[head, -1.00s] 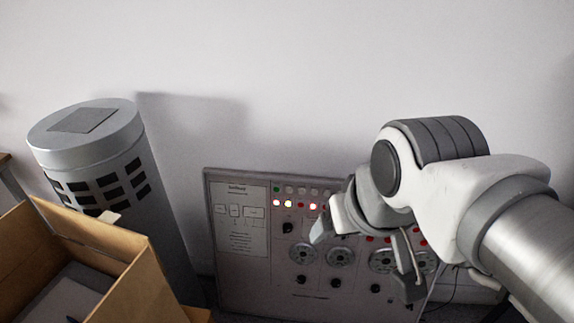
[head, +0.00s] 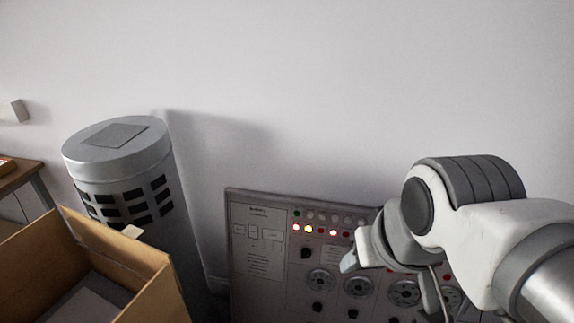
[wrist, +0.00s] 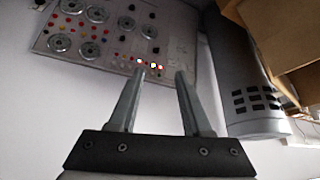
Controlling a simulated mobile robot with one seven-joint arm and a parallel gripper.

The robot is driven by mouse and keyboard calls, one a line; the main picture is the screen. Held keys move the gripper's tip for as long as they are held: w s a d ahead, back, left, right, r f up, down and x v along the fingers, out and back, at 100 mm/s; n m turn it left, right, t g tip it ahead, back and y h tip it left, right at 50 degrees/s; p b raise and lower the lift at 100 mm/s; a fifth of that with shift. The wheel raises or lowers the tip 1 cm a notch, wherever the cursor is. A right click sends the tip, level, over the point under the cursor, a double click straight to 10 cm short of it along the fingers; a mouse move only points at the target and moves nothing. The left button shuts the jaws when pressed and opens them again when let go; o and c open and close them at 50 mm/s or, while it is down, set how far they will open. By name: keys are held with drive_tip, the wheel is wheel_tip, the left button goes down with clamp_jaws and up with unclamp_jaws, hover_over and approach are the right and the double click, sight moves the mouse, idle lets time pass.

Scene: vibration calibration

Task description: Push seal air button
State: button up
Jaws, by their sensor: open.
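The control panel (head: 262,285) stands against the wall at the lower middle of the head view, with a row of lit and unlit buttons (head: 320,232), dials and black knobs. It also shows in the wrist view (wrist: 105,50), turned upside down. Labels are too small to read, so I cannot tell which button is the seal air button. My gripper (head: 390,285) is in front of the panel's right part and hides some of it. In the wrist view my gripper (wrist: 160,75) has its fingers apart with nothing between them, and the fingertips appear near the lit buttons.
A grey cylinder (head: 120,165) with dark vents stands left of the panel. An open cardboard box (head: 140,262) is at the lower left. A wooden table (head: 22,178) is at the far left. The wall above the panel is bare.

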clamp_jaws()
idle(1.4)
